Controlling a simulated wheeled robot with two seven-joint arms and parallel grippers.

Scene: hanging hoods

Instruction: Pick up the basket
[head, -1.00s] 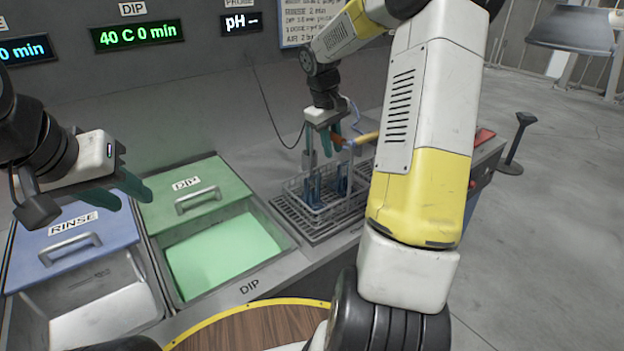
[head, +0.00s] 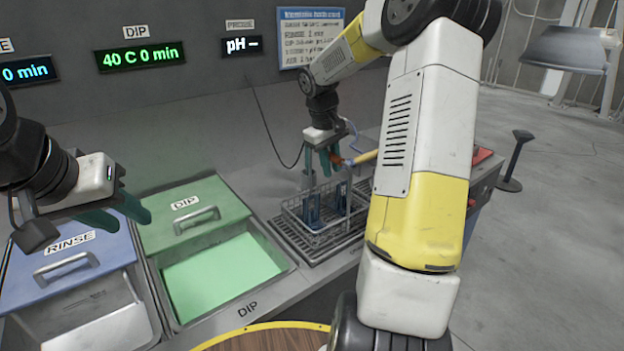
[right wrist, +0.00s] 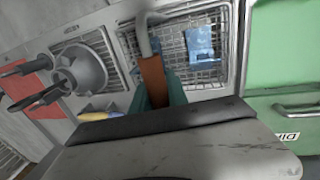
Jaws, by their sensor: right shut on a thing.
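The wire basket (head: 345,228), with blue pieces (head: 312,210) inside, sits upright on the drain rack right of the DIP tank. Its handle rises to a brown-orange grip (right wrist: 153,80), seen in the right wrist view. My right gripper (head: 325,168) is above the basket, its teal fingers (right wrist: 176,90) shut on this grip; the housing hides part of the contact. I see no clear gap between basket and rack. My left gripper (head: 131,222) is open and empty above the tanks at the left.
The RINSE tank has a blue lid (head: 60,275). A yellow-handled tool (head: 365,157) lies near the basket. The drain rack (head: 283,238) surrounds the basket's base.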

